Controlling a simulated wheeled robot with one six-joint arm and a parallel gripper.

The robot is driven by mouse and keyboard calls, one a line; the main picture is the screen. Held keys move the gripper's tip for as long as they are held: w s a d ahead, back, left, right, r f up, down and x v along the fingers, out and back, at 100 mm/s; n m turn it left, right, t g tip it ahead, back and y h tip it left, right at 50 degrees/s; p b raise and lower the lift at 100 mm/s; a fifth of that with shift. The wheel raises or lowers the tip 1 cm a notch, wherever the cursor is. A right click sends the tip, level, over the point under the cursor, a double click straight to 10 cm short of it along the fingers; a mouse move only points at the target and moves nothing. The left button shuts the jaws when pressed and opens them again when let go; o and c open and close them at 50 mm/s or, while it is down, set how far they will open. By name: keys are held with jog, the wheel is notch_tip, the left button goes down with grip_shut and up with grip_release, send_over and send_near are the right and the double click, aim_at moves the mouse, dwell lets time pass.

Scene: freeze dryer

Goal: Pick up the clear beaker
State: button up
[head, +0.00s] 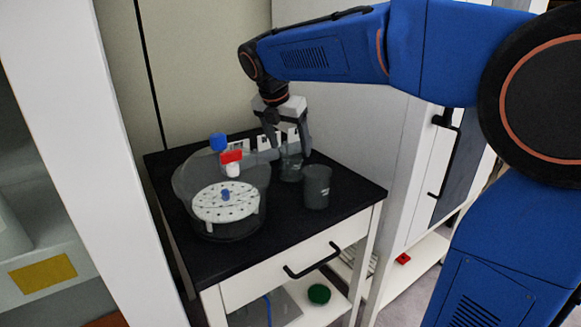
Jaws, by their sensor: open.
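A clear beaker (291,170) stands upright on the black top of a small cabinet, toward the back, and is partly hidden. A second see-through grey beaker (317,188) stands upright in front of it and slightly to the right. My gripper (289,149) points down over the rear beaker, open, with its fingers spread to either side. I cannot tell whether the fingers touch the glass.
A glass vessel with a white perforated plate (213,204) stands left of the beakers. Its side tube with a red valve (231,157) and blue cap (218,142) reaches close to my gripper. The front-right countertop (345,204) is clear. A white cabinet stands right.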

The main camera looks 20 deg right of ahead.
aim_at(293, 162)
jog(key=shift+x, duration=3.95)
jog(key=shift+w+a, duration=0.1)
jog(key=shift+a, duration=0.05)
jog(key=c, duration=1.2)
